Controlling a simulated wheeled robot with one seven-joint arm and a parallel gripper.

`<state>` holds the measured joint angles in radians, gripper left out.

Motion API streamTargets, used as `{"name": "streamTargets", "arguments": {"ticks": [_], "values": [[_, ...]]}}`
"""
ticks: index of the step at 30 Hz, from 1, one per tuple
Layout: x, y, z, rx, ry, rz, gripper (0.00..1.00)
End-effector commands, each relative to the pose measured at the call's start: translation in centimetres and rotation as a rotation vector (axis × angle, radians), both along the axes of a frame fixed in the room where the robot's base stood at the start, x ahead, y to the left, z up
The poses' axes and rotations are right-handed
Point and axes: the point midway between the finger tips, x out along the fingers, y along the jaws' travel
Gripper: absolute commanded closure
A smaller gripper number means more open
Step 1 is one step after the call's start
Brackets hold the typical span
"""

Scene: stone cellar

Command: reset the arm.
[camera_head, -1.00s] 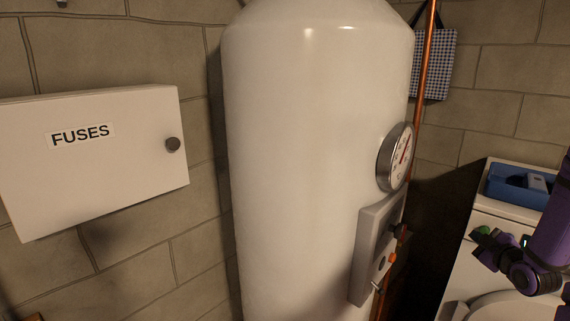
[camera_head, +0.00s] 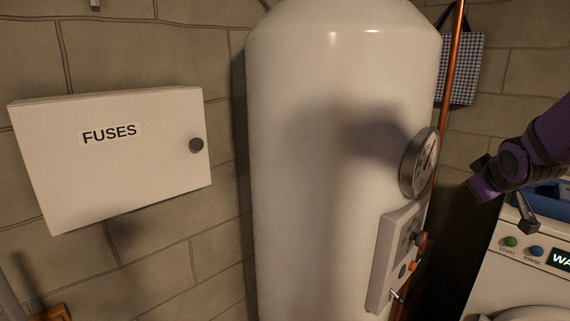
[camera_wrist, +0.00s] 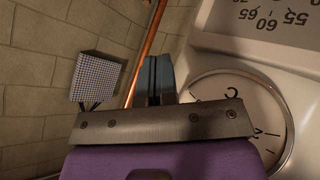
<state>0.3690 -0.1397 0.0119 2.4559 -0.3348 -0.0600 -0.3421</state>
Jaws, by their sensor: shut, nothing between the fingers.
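My gripper shows in the wrist camera view (camera_wrist: 155,80), its dark fingers together with nothing between them. Behind it, on the right of that view, are part of the round gauge (camera_wrist: 272,95) and a pale panel with upside-down numbers (camera_wrist: 268,42). In the head view my purple arm reaches in from the right edge, right of the gauge (camera_head: 421,163) on the white tank (camera_head: 310,150). Its end is above the white washing machine. The arm appears clear of the tank.
A control panel (camera_head: 391,265) with small knobs juts from the tank beside a copper pipe (camera_head: 452,70). A checked bag (camera_head: 462,68) hangs behind. A blue tray (camera_head: 552,207) sits on the washing machine (camera_head: 510,280). A fuse box (camera_head: 110,165) is on the left wall.

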Motion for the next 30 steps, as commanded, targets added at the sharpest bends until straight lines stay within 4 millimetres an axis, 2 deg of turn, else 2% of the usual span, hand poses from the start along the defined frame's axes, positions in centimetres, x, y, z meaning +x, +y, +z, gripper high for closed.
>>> {"name": "streamTargets", "arguments": {"ticks": [1, 9, 15, 21, 25, 30], "values": [[-1.1, 1.3, 1.1, 0.023, 0.009, -0.015, 1.0], [-7.9, 7.3, 4.3, 0.194, 0.104, -0.113, 1.0], [-14.1, 11.5, 5.6, 0.328, 0.192, -0.162, 1.0], [-19.4, 14.3, 6.1, 0.431, 0.28, -0.189, 1.0], [-21.3, 15.1, 6.1, 0.465, 0.315, -0.196, 1.0], [-22.0, 15.4, 6.1, 0.477, 0.33, -0.199, 1.0]]}}
